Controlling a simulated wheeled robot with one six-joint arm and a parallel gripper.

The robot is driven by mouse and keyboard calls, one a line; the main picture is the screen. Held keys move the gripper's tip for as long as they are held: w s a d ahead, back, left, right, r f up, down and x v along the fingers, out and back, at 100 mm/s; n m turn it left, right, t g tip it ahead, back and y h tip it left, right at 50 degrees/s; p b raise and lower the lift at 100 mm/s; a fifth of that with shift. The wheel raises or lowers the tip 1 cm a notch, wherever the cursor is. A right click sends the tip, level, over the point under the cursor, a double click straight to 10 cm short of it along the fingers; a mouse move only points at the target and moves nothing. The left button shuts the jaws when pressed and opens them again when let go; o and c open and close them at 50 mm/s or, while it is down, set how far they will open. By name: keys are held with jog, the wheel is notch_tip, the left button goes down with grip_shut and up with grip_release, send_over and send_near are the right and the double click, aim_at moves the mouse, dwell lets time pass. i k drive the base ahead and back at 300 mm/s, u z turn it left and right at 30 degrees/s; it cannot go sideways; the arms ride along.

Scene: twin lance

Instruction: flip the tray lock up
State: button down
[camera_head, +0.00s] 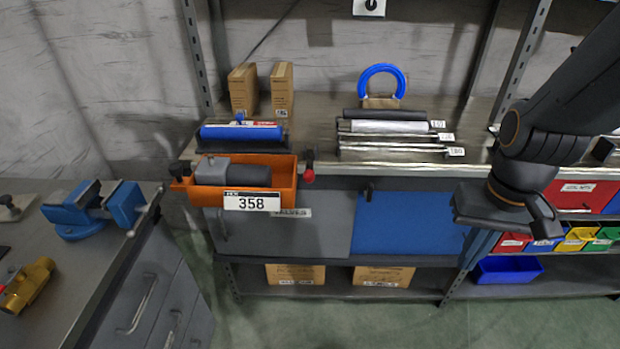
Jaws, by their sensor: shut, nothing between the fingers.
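An orange tray (285,183) labelled 358 sits at the front edge of the workbench, left of centre. A grey and dark cylindrical part (232,174) lies in it. A small upright lever with a red knob (308,175) stands at the tray's right end; I cannot tell for sure that it is the tray lock. My gripper (546,222) is shut and empty, in front of the bench at the right, well apart from the tray and the lever.
A blue vise (95,208) stands on the left cabinet. Colored bins (575,238) are behind my gripper. The space before the grey and blue doors is free.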

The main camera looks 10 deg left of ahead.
aim_at(309, 174)
jog(key=z, duration=0.9)
jog(key=k, duration=1.2)
jog(key=u, duration=0.7)
